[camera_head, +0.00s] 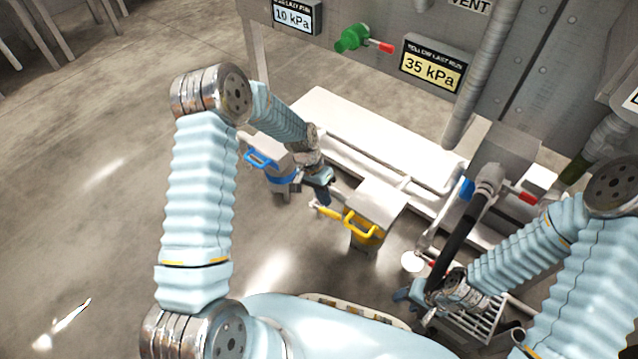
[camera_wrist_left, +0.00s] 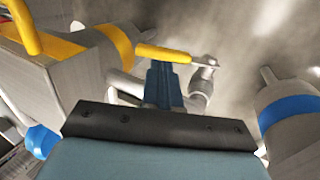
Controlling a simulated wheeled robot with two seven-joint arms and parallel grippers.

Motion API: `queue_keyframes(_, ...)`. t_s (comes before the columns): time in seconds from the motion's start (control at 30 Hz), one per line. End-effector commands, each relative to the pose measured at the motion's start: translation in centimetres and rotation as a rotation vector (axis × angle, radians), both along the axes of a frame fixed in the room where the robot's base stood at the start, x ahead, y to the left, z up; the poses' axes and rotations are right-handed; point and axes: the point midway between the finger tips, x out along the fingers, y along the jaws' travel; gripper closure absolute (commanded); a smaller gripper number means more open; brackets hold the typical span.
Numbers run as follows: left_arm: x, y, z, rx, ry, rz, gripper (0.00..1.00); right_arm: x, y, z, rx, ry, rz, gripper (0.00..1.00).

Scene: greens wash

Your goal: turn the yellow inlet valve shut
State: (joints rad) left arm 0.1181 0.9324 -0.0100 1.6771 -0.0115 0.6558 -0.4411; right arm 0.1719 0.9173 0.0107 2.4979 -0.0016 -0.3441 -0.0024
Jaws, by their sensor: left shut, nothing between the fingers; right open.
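The yellow inlet valve's lever (camera_head: 327,211) sits low between two handled housings. In the left wrist view the lever (camera_wrist_left: 165,53) has a yellow grip and a bare metal end to the right, by a grey pipe fitting (camera_wrist_left: 201,85). My left gripper (camera_head: 325,197) is shut and empty, its fingertips (camera_wrist_left: 163,75) right at the lever; I cannot tell whether they touch it. My right gripper (camera_head: 413,291) is open at the lower right, well away from the valve.
A housing with a yellow handle (camera_head: 362,228) stands right of the lever, one with a blue handle (camera_head: 260,158) left of it. A white trough (camera_head: 370,135) lies behind. A green valve (camera_head: 352,38) with a red lever and a 35 kPa sign (camera_head: 433,68) are on the machine.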

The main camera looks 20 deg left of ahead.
Motion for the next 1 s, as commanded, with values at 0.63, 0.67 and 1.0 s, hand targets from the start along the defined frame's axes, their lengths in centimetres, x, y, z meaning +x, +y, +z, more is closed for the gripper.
queue_keyframes(0.63, -0.4, -1.1, -3.1, 0.001, -0.001, 0.000, 1.00, 0.0, 0.1, -0.5, 0.002, 0.001, 0.000, 0.57)
queue_keyframes(0.67, -0.4, -1.2, -3.1, 0.001, -0.002, -0.001, 1.00, 0.0, 0.1, -0.5, 0.002, 0.000, 0.001, 0.57)
queue_keyframes(1.0, -1.1, -3.0, -6.1, 0.127, -0.046, -0.001, 1.00, 0.0, 0.1, -2.7, 0.002, -0.002, -0.001, 0.57)
